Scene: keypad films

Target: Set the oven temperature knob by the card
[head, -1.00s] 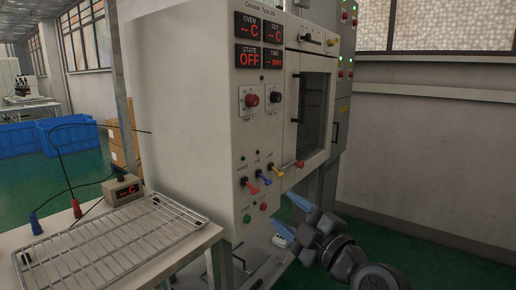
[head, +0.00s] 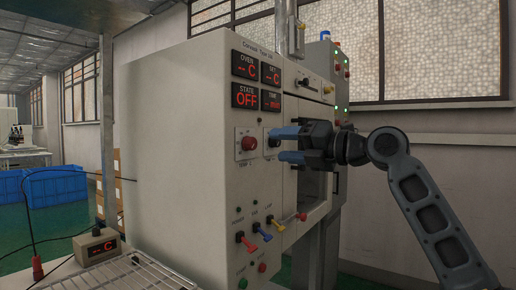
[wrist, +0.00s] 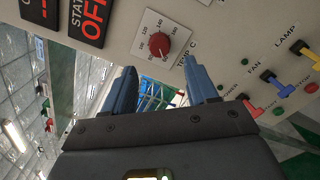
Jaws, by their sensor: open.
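The red temperature knob (head: 248,143) sits on a white dial plate on the oven's front panel, labelled TEMP C. It also shows in the wrist view (wrist: 159,44), with numbers around it. My gripper (head: 277,146) is open and empty, its two blue fingers pointing left, in front of the panel and to the right of the red knob in the head view. In the wrist view the fingers (wrist: 158,80) stand apart below the knob, touching nothing that I can see. A second dial beside the red knob is mostly hidden by the upper finger. No card shows clearly.
Displays (head: 257,82) above the knob read OFF and dashes. Red, blue and yellow levers (head: 262,231) stick out below it. The oven door (head: 312,185) is at the right, behind my gripper. A wire rack (head: 132,275) and small meter (head: 98,246) are at lower left.

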